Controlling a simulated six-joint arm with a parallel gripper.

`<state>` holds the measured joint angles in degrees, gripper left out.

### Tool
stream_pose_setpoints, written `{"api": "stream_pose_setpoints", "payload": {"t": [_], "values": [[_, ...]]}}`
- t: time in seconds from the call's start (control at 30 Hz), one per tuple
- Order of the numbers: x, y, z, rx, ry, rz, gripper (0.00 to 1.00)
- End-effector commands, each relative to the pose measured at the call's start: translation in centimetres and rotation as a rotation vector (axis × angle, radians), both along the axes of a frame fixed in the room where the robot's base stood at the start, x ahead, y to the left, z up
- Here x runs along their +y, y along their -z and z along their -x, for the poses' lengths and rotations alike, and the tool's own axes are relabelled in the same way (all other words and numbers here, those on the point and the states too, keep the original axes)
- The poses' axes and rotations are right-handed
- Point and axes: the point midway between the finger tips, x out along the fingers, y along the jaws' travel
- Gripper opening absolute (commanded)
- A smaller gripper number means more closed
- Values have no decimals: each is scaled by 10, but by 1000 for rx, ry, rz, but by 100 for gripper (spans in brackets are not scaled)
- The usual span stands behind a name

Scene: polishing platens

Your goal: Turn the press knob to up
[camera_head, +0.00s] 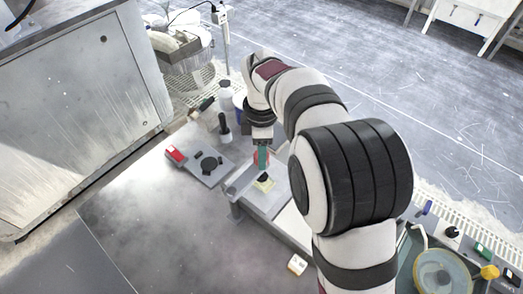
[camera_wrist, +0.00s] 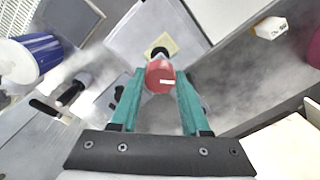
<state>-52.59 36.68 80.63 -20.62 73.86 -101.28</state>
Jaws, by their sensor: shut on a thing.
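A red round knob (camera_wrist: 160,76) with a small white mark on it sits between the two green fingertips of my gripper (camera_wrist: 158,92) in the wrist view. The fingers press on its sides. Just beyond it, a black round piece (camera_wrist: 157,50) sits on a pale yellow square plate (camera_wrist: 171,42). I cannot tell whether the red knob joins that black piece. In the head view my gripper (camera_head: 262,158) points down at the yellow plate (camera_head: 264,184) on a grey stand (camera_head: 240,184). The fingers mostly hide the red knob there.
A small white block (camera_head: 297,264) lies in front. A round platen (camera_head: 440,275) is at lower right. The metal tabletop at left is clear.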

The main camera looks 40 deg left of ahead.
Motion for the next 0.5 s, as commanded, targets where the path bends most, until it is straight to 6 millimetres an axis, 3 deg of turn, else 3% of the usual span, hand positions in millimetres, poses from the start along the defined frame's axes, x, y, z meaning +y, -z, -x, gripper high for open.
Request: {"api": "stream_pose_setpoints", "payload": {"t": [0.5], "values": [[0,-1,0,0,-485,-1,0]]}}
